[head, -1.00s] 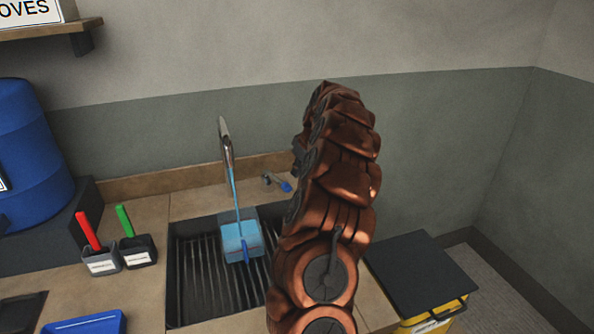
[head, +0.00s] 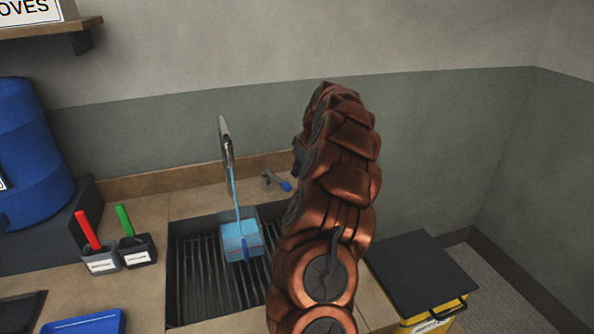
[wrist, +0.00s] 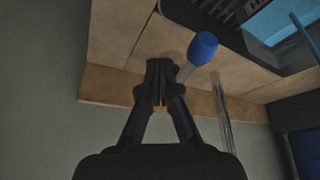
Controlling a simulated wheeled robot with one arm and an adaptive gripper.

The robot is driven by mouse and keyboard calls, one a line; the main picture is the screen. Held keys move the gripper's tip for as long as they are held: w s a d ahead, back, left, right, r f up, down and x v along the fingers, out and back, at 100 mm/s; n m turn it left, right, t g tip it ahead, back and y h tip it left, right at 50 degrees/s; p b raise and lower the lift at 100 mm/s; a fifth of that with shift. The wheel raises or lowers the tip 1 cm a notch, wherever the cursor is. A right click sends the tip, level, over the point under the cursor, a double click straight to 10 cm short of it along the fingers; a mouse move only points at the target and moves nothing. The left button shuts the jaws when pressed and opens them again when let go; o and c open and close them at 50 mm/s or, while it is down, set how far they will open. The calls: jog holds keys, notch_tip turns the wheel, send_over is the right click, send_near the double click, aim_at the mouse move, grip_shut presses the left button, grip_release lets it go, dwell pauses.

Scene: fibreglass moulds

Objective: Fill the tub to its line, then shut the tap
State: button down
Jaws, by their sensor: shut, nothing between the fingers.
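The clear tub (head: 258,216) stands in the sink with blue water in it. A blue stream (head: 236,192) runs from the tall metal tap spout (head: 225,140) into the tub. I cannot make out the fill line or the exact level. The tap lever with its blue end (head: 286,186) sits on the counter behind the sink, right of the spout. In the wrist view my gripper (wrist: 160,75) is shut and empty, with its tips just beside the lever's blue end (wrist: 203,46); contact is unclear. The tub's corner and water (wrist: 280,28) show at upper right there. My arm hides the gripper in the head view.
The dark ribbed sink (head: 200,285) lies below the tub. Two holders with a red (head: 88,230) and a green handle (head: 125,220) stand to its left. A blue barrel (head: 30,155) is at far left, a dark-lidded yellow bin (head: 425,270) at right.

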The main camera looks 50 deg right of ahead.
aim_at(286, 183)
jog(key=shift+f+b, duration=1.25)
jog(key=shift+f, duration=0.85)
jog(key=shift+a, duration=0.1)
jog(key=shift+w+a+b, duration=0.25)
jog(key=shift+a+b, duration=0.25)
jog(key=shift+a, duration=0.45)
jog(key=shift+w+a+b, duration=0.2)
jog(key=shift+a+b, duration=0.25)
jog(key=shift+a, duration=0.5)
jog(key=shift+w+a, duration=0.15)
jog(key=shift+a, duration=0.15)
notch_tip(286, 183, up, 8)
jog(key=s+d+p, duration=0.1)
jog(key=d, duration=0.1)
jog(key=shift+a, duration=0.1)
dwell(0.7)
